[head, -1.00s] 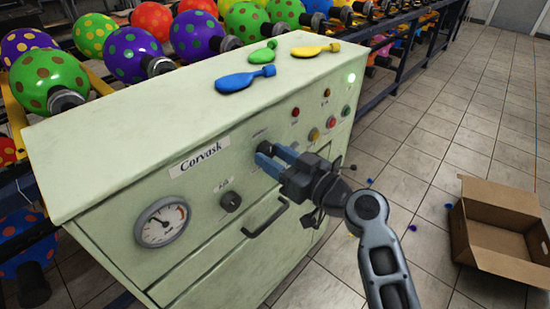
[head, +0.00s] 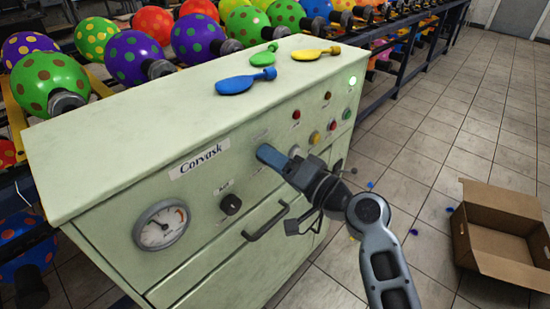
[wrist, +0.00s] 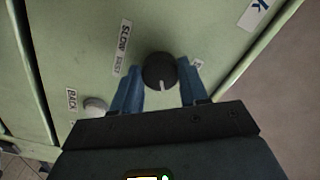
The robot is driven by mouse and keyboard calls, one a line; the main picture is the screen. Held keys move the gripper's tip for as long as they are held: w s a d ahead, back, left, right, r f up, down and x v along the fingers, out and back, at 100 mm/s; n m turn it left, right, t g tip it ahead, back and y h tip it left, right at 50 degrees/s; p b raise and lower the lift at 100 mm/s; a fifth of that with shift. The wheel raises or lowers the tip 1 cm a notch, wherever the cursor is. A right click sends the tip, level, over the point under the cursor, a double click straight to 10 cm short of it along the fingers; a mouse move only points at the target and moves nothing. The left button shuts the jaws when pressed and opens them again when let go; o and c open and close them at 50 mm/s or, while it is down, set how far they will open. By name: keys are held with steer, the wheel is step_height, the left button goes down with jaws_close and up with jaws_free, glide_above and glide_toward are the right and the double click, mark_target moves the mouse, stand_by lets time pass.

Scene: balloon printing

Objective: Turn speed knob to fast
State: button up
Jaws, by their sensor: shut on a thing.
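The dark round speed knob (wrist: 159,70) shows in the wrist view, with a white pointer line on its near side. My gripper (head: 270,157) is at the front panel of the pale green machine (head: 130,150). Its blue fingers lie on either side of the knob and are shut on it. A "SLOW" label (wrist: 124,36) is to the left of the knob. In the head view the fingers hide the knob.
Another dark knob (head: 231,204), a round gauge (head: 160,225) and a handle (head: 265,222) are on the panel. Coloured buttons (head: 315,137) are to the right. Flat balloons (head: 245,81) lie on top. An open cardboard box (head: 500,230) stands on the floor.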

steer(key=shift+r+m+p, duration=0.1)
steer(key=shift+m+p, duration=3.45)
steer(key=shift+m, duration=4.15)
steer(key=o, duration=1.1)
steer(key=shift+c, duration=0.2)
steer(key=shift+d, duration=0.1)
steer(key=v, duration=0.7)
steer(key=shift+s+d+b, duration=0.25)
steer(key=shift+b, duration=0.2)
